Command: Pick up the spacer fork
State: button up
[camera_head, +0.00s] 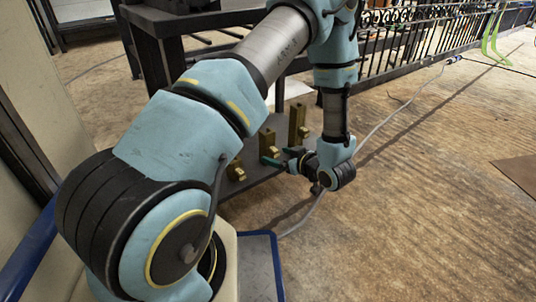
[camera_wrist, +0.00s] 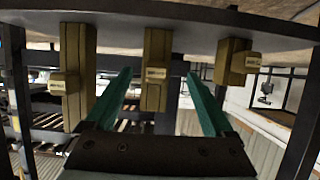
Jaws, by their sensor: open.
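Three brass-coloured pieces with small protruding blocks stand in a row on a dark shelf (camera_head: 262,190). In the wrist view they are the left piece (camera_wrist: 77,75), the middle piece (camera_wrist: 155,42) and the right piece (camera_wrist: 232,62). The head view shows a near one (camera_head: 235,171), a middle one (camera_head: 267,141) and a far one (camera_head: 298,122). I cannot tell which is the spacer fork. My gripper (camera_head: 281,156) is open, its green fingers beside the row. In the wrist view the fingers (camera_wrist: 158,76) appear either side of the middle piece, with nothing held.
A dark table frame (camera_head: 170,50) stands behind the shelf. A black ornamental railing (camera_head: 400,50) runs along the back. A pale cable (camera_head: 395,108) crosses the floor near my wrist. The brown floor (camera_head: 430,210) to the right is mostly clear.

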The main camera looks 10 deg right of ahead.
aim_at(271, 151)
jog(key=b+x, duration=0.1)
jog(key=x, duration=0.1)
jog(key=b+x, duration=0.2)
jog(key=shift+w+d+f, duration=0.15)
jog(key=shift+w, duration=0.45)
grip_shut()
dwell(0.4)
